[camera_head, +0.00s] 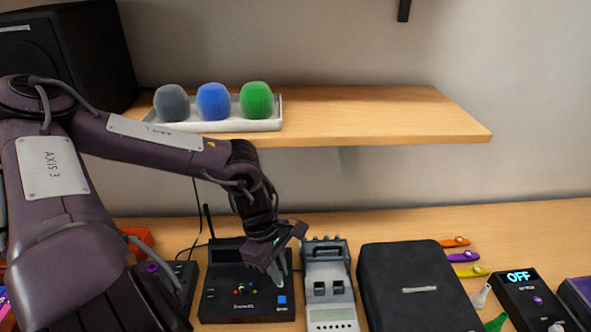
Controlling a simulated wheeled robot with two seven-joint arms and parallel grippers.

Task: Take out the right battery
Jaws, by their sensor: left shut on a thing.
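My left gripper (276,268) points down over the right part of a black device (222,290) with an antenna, knobs and a blue square button. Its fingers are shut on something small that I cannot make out. I cannot tell whether the fingertips touch the black device. Just to the right stands a grey instrument (329,268) with two dark square parts side by side and a small display at the front. No battery can be clearly told apart in this view. My right gripper is not in view.
A black case (415,288) lies right of the grey instrument. Orange, purple and yellow small items (466,256) and a device reading OFF (530,300) are farther right. A wooden shelf (370,115) hangs above, with a white tray (276,125) of grey, blue and green foam covers.

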